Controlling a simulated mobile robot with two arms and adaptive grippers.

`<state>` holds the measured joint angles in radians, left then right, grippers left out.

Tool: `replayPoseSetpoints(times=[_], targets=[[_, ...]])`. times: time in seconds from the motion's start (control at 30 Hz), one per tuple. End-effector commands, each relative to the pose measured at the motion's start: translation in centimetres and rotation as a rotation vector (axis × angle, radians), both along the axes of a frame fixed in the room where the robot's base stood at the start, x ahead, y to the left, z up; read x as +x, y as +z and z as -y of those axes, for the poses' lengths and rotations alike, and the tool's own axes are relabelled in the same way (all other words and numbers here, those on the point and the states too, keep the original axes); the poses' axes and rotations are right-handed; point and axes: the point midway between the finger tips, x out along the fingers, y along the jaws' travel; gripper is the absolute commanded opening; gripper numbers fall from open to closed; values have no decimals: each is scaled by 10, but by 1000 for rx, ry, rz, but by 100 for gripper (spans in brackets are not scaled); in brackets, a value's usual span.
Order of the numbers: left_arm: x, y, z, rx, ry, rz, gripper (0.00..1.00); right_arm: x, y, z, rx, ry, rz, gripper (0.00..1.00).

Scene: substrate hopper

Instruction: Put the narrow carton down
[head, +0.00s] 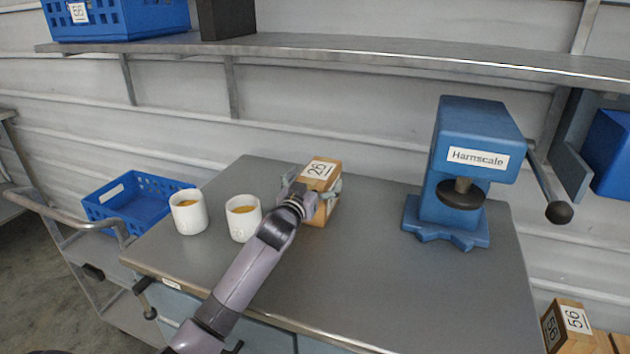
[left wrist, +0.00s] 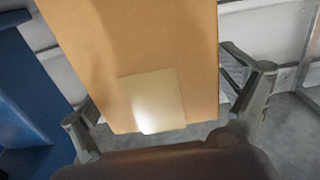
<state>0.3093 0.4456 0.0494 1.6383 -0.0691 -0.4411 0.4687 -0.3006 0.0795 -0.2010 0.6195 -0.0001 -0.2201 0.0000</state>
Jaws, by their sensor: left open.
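The narrow carton (head: 320,173), tan with a white label reading 26, appears to stand upright on the grey workbench (head: 365,262), near its back edge. In the left wrist view the carton (left wrist: 140,50) fills the middle, with a pale patch on its face. My left gripper (head: 311,192) is open, with its fingers on either side of the carton. In the left wrist view, gaps show between the carton and the fingers of the gripper (left wrist: 166,110). The carton's lower part is partly hidden by my arm. My right gripper is not in view.
Two white cups (head: 188,213) (head: 243,218) stand left of the carton. A blue press (head: 465,150) labelled Harnscale stands to the right, with bare bench between. A blue crate (head: 137,205) is at left. A shelf (head: 330,50) runs above. Cartons marked 56 (head: 570,325) are at lower right.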

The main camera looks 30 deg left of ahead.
Motion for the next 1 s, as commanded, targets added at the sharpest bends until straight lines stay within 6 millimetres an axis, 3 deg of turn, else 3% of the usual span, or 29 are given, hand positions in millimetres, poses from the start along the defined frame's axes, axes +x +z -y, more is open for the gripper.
replayPoseSetpoints(times=[0.27, 0.8, 1.0], targets=[[-7, 0, 2, 0, -1, 1, 94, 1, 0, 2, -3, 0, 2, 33], [-98, -1, 23, -1, -1, -1, 94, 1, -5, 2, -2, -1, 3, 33], [-115, -1, 26, -1, 0, -1, 94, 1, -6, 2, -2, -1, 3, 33]])
